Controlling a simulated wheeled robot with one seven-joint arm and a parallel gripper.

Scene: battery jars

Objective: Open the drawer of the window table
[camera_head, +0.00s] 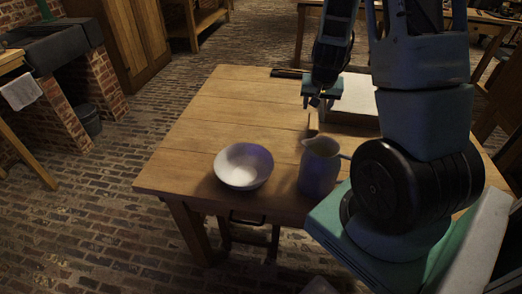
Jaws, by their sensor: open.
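A wooden table (205,135) fills the middle of the head view; I cannot tell from this frame alone that it is the window table. Under its front edge, below the bowl, a dark handle-like piece (247,219) shows. The drawer front itself is mostly hidden by the tabletop's overhang, and I cannot see a clear gap. My gripper (316,102) points down over the right back part of the tabletop, open, with nothing visible between its fingers. It is well apart from the dark handle-like piece.
A pale bowl (243,167) and a grey jug (319,167) stand near the table's front edge. A pale flat-topped object (356,95) lies behind my gripper. The left of the tabletop is clear. Brick floor (110,215) is open left of the table.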

